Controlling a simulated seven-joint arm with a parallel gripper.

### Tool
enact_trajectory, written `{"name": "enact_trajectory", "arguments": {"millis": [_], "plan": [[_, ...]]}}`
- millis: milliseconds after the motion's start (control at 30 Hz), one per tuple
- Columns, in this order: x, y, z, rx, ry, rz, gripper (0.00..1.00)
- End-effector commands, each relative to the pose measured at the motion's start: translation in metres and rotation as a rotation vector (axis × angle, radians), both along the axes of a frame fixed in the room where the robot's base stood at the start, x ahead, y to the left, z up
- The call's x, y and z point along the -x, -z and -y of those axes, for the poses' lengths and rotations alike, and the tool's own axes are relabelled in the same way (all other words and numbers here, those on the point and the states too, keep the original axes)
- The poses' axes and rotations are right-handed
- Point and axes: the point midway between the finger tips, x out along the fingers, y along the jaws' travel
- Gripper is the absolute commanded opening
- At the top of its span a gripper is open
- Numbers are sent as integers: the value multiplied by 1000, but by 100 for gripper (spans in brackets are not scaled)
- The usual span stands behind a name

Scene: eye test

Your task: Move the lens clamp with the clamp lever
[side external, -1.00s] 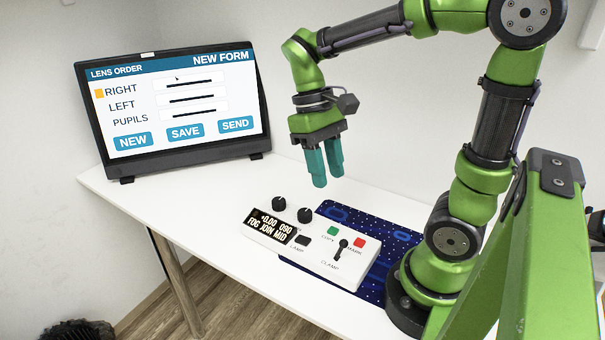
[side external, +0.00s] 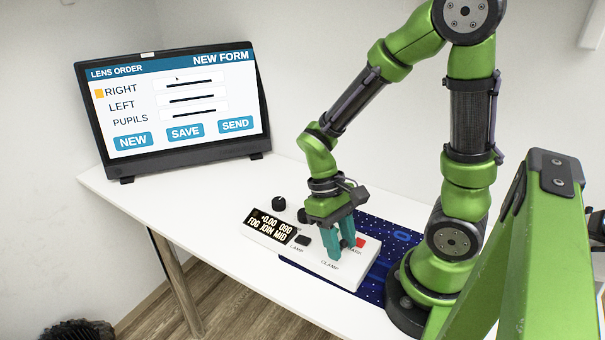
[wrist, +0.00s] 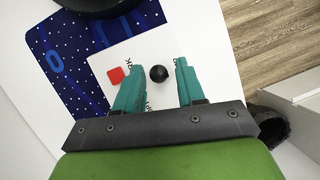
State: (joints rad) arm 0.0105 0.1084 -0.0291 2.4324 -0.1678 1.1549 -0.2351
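The clamp lever (side external: 344,243), a black ball knob on the white control box (side external: 359,274), shows in a narrow gap between my fingers in the side view. In the wrist view the lever's round knob (wrist: 159,73) lies between the two teal fingers, with white surface showing on both sides of it. My gripper (side external: 345,254) points down over the box by the word CLAMP. It also shows in the wrist view (wrist: 159,64), open, with nothing gripped. I cannot see the lens clamp itself.
A red button (side external: 360,242) sits close beside the fingers. The box also has a black lamp switch (side external: 302,239), a display (side external: 269,226) and black knobs (side external: 279,203). A monitor (side external: 180,108) stands at the back left. A blue starry mat (side external: 375,289) lies under the box.

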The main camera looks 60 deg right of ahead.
Motion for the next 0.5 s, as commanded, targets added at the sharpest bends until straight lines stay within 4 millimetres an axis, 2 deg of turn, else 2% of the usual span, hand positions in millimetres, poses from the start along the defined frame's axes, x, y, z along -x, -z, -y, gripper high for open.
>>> {"name": "enact_trajectory", "arguments": {"millis": [200, 467, 500], "plan": [[6, 14, -2, 1, 0, -1, 39], [6, 15, -2, 1, 0, 1, 39], [6, 15, -2, 1, 0, 1, 34]]}}
